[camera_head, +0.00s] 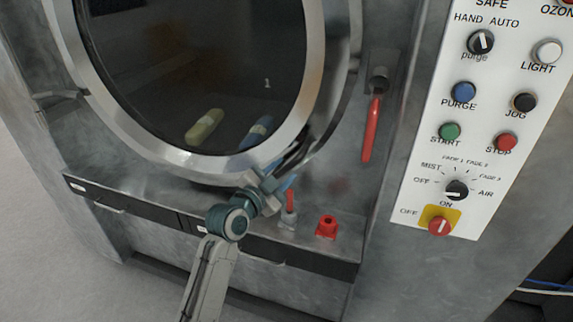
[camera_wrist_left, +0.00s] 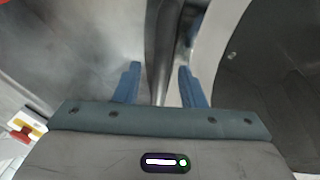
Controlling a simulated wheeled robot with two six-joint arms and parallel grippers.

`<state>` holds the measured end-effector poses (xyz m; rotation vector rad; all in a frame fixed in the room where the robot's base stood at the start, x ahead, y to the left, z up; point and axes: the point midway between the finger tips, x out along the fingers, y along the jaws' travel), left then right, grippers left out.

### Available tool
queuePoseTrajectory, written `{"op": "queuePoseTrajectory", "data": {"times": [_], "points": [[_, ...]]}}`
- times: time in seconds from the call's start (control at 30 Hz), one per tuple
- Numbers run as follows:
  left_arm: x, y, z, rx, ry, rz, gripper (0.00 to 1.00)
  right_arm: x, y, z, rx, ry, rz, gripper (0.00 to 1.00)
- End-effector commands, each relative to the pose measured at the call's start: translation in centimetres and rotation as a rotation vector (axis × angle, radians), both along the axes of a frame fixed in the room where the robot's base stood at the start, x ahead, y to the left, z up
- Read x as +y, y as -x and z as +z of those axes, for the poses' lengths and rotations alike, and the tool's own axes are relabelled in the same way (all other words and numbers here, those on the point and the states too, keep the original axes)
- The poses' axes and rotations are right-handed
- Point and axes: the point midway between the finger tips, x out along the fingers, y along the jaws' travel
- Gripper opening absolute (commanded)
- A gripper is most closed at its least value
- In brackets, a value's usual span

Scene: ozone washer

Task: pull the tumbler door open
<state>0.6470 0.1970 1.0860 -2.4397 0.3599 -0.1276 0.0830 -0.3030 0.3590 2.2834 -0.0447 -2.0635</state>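The round tumbler door (camera_head: 316,55) has a pale metal ring around dark glass and fills the upper left of the head view. A dark gap runs beside its right rim, but I cannot tell how far it stands out. My left gripper (camera_head: 292,166) is at the ring's lower right edge. The door ring (camera_wrist_left: 222,45) lies right of the fingers there. I cannot tell whether they touch it. My right gripper is not in view.
A red-handled latch (camera_head: 371,128) hangs right of the door. A white control panel (camera_head: 420,190) with several buttons is farther right. A red fitting (camera_head: 326,227) and a small valve (camera_head: 288,219) sit on the ledge below. Yellow and blue items lie behind the glass.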

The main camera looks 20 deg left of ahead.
Motion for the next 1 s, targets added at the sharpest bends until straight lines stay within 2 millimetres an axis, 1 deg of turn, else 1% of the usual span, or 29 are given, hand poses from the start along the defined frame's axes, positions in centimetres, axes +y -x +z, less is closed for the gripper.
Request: {"op": "queuePoseTrajectory", "data": {"times": [0.03, 0.1, 0.2, 0.47, 0.5, 0.67, 0.7, 1.0], "points": [[-0.2, -0.7, 0.1, 0.002, 0.001, 0.0, 0.37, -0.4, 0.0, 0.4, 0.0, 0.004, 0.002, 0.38], [-0.4, -1.3, 0.1, 0.002, -0.001, 0.0, 0.37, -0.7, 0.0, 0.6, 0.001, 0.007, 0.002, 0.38], [-0.5, -1.8, 0.0, 0.001, 0.0, 0.001, 0.37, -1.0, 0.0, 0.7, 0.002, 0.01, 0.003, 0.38], [-0.6, -1.9, -0.1, 0.001, -0.001, 0.0, 0.37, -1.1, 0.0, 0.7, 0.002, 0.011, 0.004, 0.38], [-0.6, -1.9, -0.1, 0.0, -0.001, 0.001, 0.35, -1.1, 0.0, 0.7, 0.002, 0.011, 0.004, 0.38], [-0.6, -1.9, -0.1, 0.001, -0.001, 0.0, 0.03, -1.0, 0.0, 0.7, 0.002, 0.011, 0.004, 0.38], [-0.6, -1.9, -0.1, 0.001, -0.001, 0.0, 0.0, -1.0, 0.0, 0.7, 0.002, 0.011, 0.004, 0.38], [-0.6, -1.7, -0.2, 0.002, -0.002, -0.006, 0.0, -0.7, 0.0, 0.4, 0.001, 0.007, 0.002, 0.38]]}}
